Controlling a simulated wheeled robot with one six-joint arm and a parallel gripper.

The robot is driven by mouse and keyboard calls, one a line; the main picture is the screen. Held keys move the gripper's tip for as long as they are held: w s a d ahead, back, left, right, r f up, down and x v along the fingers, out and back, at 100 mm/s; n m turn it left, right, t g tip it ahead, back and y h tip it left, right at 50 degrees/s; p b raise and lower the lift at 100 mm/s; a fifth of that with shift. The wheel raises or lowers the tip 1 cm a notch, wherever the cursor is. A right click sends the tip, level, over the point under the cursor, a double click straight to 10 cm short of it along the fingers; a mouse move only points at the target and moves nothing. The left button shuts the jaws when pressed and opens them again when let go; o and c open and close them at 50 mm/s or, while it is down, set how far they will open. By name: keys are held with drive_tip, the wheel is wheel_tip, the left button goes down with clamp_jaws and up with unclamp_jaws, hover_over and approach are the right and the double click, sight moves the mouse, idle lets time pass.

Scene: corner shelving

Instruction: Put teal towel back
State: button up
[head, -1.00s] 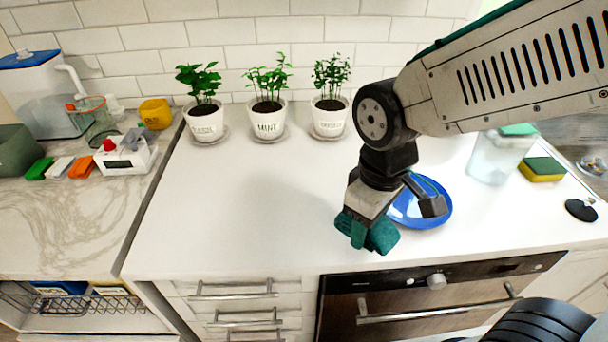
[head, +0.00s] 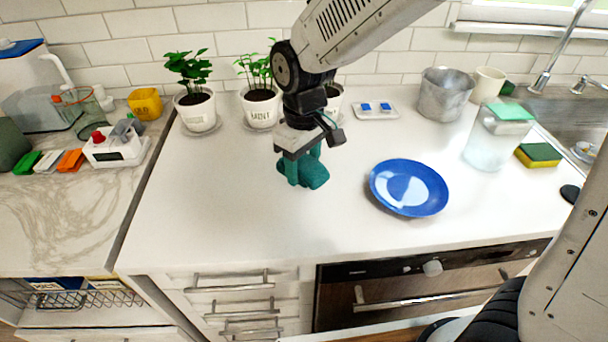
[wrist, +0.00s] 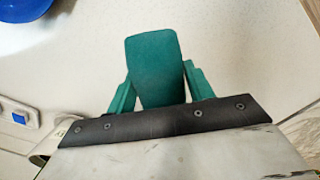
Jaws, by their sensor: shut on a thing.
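The teal towel (head: 316,176) is a small rolled bundle in the head view, held at the end of my arm over the white counter. My gripper (head: 301,172) has teal fingers and is shut on it. In the wrist view the towel (wrist: 155,70) stands between the two fingers of my gripper (wrist: 155,92). The towel is close above the counter, left of the blue plate; I cannot tell if it touches the surface.
The blue plate (head: 408,188) lies on the white counter (head: 220,225). Potted herbs, including the mint pot (head: 261,112), stand along the back wall. A metal pot (head: 445,95), a clear container (head: 490,145) and a sponge (head: 538,154) are at the right. The counter's front left is clear.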

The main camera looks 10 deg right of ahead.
sight(304, 177)
drive_tip(key=shift+f, duration=1.65)
drive_tip(key=shift+f, duration=0.1)
drive_tip(key=o, duration=0.9)
drive_tip(key=shift+o, duration=0.2)
wheel_tip(304, 177, up, 12)
drive_tip(key=shift+r, duration=0.15)
drive_tip(key=shift+d+r, duration=0.15)
drive_tip(key=shift+d, duration=0.2)
drive_tip(key=s+d+r+m+t, duration=0.1)
drive_tip(key=s+d+r+m, duration=0.2)
drive_tip(key=s+d+m, duration=0.5)
drive_tip(key=s+d, duration=1.1)
drive_tip(key=d, duration=0.1)
drive_tip(key=shift+s+m, duration=0.25)
drive_tip(key=shift+m, duration=0.05)
